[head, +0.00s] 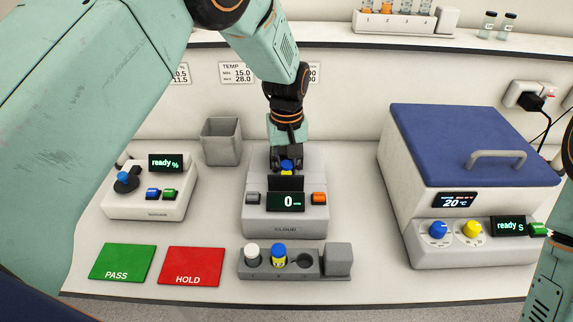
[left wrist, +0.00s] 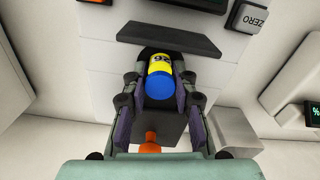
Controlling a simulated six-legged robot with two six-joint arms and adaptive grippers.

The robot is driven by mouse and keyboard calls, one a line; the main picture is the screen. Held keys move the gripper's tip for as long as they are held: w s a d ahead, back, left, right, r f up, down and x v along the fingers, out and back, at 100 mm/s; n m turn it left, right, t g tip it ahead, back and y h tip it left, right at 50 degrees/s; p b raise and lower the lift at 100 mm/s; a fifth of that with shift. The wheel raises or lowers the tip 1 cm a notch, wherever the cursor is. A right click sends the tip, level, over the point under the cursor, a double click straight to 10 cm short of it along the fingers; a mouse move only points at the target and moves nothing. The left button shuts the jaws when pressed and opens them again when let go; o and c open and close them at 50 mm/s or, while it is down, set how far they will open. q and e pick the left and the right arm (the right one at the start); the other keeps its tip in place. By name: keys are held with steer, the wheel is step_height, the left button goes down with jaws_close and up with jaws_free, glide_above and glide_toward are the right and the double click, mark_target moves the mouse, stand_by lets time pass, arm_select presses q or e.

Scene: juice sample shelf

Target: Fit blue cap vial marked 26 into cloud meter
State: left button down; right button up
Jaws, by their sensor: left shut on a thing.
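The blue cap vial marked 26 (left wrist: 160,80) has a yellow label and is held between the fingers of my left gripper (left wrist: 162,88). In the head view the vial's blue cap (head: 287,165) shows between the fingers of the left gripper (head: 287,160), behind the raised dark plate of the cloud meter (head: 285,222). The meter's display reads 0. The vial's lower end is hidden, so I cannot tell whether it is inside the meter's well. My right gripper is out of view.
A small rack (head: 289,274) in front holds a white cap vial (head: 252,252) and another blue cap vial (head: 278,255); one hole is empty. A grey bin (head: 221,141) stands behind left. A blue-lidded box (head: 463,135) stands right. Green (head: 122,262) and red (head: 191,266) mats lie front left.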

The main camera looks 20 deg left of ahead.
arm_select(q)
steer(key=shift+f, duration=0.4)
steer(key=shift+s+f, duration=0.35)
stand_by(0.6)
steer(key=c, duration=1.3)
jaws_free()
steer(key=o, duration=0.3)
steer(key=shift+w+f, duration=0.1)
steer(key=shift+w, duration=0.1)
steer(key=shift+w+r, duration=0.1)
steer(key=shift+r, duration=0.2)
